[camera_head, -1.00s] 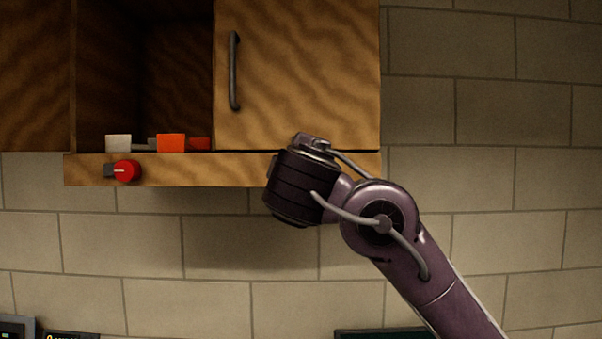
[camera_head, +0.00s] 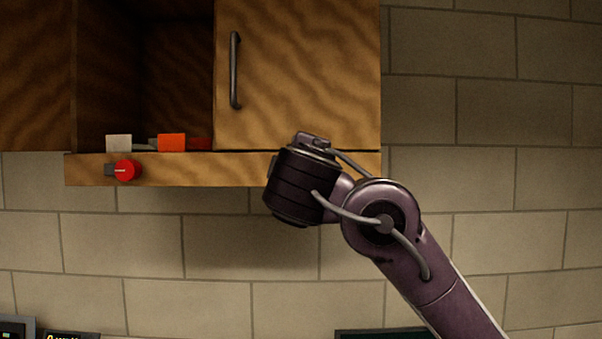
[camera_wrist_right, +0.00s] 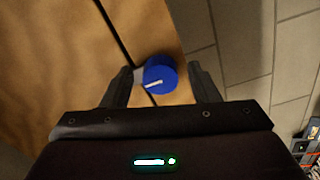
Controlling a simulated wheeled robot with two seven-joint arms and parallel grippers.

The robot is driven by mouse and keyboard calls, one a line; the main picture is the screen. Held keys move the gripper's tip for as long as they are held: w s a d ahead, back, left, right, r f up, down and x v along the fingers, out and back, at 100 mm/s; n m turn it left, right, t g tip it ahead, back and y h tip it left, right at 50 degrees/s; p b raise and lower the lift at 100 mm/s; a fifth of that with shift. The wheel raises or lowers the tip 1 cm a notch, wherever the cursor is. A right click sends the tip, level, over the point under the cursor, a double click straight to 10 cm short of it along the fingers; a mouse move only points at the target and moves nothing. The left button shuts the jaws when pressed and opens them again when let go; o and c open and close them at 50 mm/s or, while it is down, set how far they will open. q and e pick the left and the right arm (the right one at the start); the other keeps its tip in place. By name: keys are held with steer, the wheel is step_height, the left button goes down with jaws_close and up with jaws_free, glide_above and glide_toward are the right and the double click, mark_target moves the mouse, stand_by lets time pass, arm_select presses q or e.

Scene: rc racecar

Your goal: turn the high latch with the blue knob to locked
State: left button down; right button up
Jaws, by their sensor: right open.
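The blue knob (camera_wrist_right: 160,74) shows in the right wrist view, on the wooden cabinet's edge strip, with a white pointer line on its face. My right gripper (camera_wrist_right: 163,80) is open, with one finger on each side of the knob. I cannot tell whether the fingers touch it. In the head view my right wrist (camera_head: 300,185) is in front of the lower right of the cabinet and hides the blue knob and the gripper's fingers. My left gripper is not in view.
A red knob (camera_head: 127,170) sits on the cabinet's lower rail (camera_head: 200,170) at the left. A white block (camera_head: 118,143) and an orange block (camera_head: 171,142) stand in the open compartment. The right door (camera_head: 300,70) is shut, with a dark handle (camera_head: 235,70).

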steer(key=s+b, duration=0.3)
steer(key=s, duration=0.4)
steer(key=shift+s, duration=0.3)
